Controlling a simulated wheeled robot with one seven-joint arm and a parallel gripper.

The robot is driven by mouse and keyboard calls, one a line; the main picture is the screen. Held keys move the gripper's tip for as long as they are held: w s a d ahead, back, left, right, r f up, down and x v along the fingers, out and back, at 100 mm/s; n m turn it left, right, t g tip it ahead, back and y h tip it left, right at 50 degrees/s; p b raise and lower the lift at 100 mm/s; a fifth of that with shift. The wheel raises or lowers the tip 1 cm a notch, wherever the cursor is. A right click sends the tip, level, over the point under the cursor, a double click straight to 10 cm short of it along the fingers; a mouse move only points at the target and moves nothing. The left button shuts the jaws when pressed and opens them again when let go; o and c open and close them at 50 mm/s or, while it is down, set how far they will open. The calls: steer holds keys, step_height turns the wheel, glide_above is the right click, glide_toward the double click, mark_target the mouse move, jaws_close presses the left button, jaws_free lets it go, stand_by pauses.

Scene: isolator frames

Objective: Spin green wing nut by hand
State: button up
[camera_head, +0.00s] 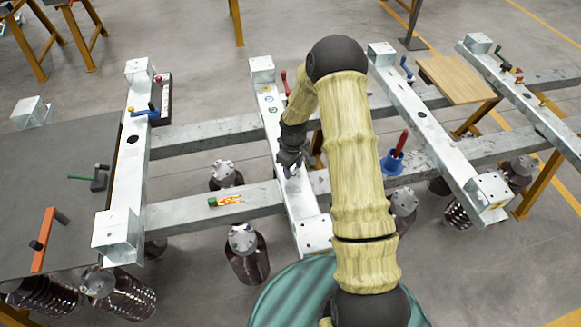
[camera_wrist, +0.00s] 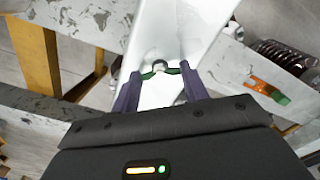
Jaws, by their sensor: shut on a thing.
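The green wing nut (camera_wrist: 160,72) shows in the wrist view, spread across a pale stud end on the white metal beam (camera_wrist: 168,38). The two purple fingers of my gripper (camera_wrist: 160,84) stand at either side of it, one at each wing, and are shut on it. In the head view my gripper (camera_head: 291,168) is down at the near part of the middle crossbeam (camera_head: 299,205). The wing nut is hidden behind the gripper there.
An orange and green tool (camera_head: 226,201) lies on the grey rail left of my gripper. A red-handled tool stands in a blue holder (camera_head: 392,163) to the right. Insulators (camera_head: 247,252) hang below the rails. A dark table (camera_head: 60,190) with tools is at the left.

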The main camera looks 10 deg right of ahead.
mark_target(293, 170)
steer(key=o, duration=1)
step_height(293, 170, up, 18)
steer(key=b, duration=0.1)
steer(key=shift+f, duration=0.25)
